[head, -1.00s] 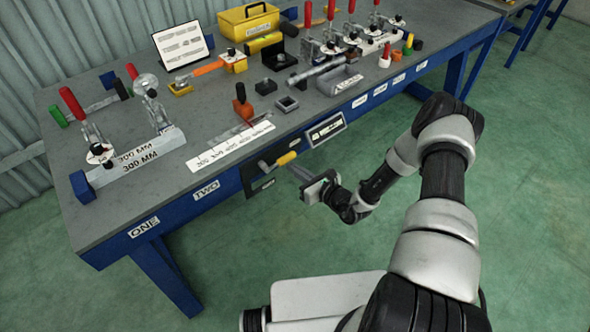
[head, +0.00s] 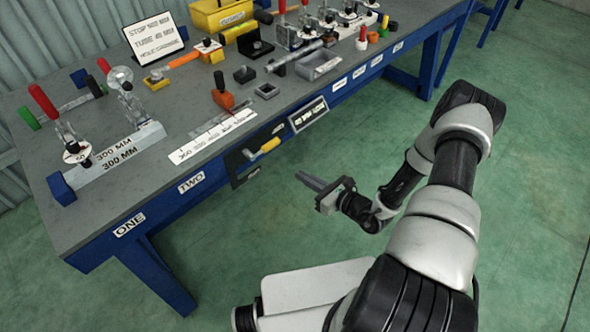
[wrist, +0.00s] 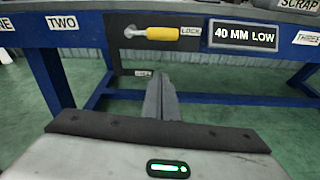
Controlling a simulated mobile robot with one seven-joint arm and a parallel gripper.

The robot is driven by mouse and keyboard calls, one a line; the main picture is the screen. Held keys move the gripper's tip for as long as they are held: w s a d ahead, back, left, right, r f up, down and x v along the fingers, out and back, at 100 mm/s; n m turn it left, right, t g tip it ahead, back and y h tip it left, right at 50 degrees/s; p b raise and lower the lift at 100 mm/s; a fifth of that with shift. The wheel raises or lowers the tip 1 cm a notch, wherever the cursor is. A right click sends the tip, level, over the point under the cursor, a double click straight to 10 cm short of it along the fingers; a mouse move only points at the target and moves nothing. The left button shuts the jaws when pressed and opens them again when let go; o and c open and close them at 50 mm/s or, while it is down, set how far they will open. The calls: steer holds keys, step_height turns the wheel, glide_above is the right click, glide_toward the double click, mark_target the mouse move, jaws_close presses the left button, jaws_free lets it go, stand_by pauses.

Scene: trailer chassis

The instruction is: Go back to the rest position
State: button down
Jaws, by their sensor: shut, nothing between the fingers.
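My gripper (head: 312,184) is in front of the workbench, over the open green floor, below the tabletop's front edge. Its fingers are together and empty. In the wrist view my gripper (wrist: 160,92) points at the bench front, below a yellow handle (wrist: 162,32) beside a "LOCK" label. The yellow handle (head: 265,148) also shows in the head view, on a dark panel, with a gap between it and my fingertips.
The blue workbench (head: 85,235) carries clamps, a yellow toolbox (head: 225,14), a sign (head: 155,36) and small blocks. A "40 MM LOW" display (wrist: 243,36) is on its front. Green floor (head: 540,190) is clear to the right.

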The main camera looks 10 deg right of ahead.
steer(key=s+a+r+n+g+y, duration=0.1)
steer(key=s+a+r+n+g, duration=0.25)
steer(key=r+n, duration=0.4)
steer(key=s+a+r+n+g, duration=0.3)
steer(key=r+n+g, duration=0.15)
steer(key=r, duration=0.55)
steer(key=s+a+r+n+g+y, duration=0.1)
steer(key=s+a+r+n+g, duration=0.2)
steer(key=r+n, duration=0.5)
steer(key=s+d+r+n+t+h, duration=0.2)
steer(key=s+d+r+n+h, duration=0.35)
steer(key=s+r, duration=0.2)
steer(key=s+d+r+n+t+h, duration=0.2)
steer(key=s+d+r+n+h, duration=0.25)
steer(key=s+r+h, duration=0.35)
step_height(320, 180, up, 14)
steer(key=w+y+p, duration=0.1)
steer(key=y+p, duration=0.1)
steer(key=p, duration=1.1)
steer(key=shift+w+a+f, duration=0.25)
steer(key=shift+w+a, duration=0.05)
steer(key=shift+y, duration=0.25)
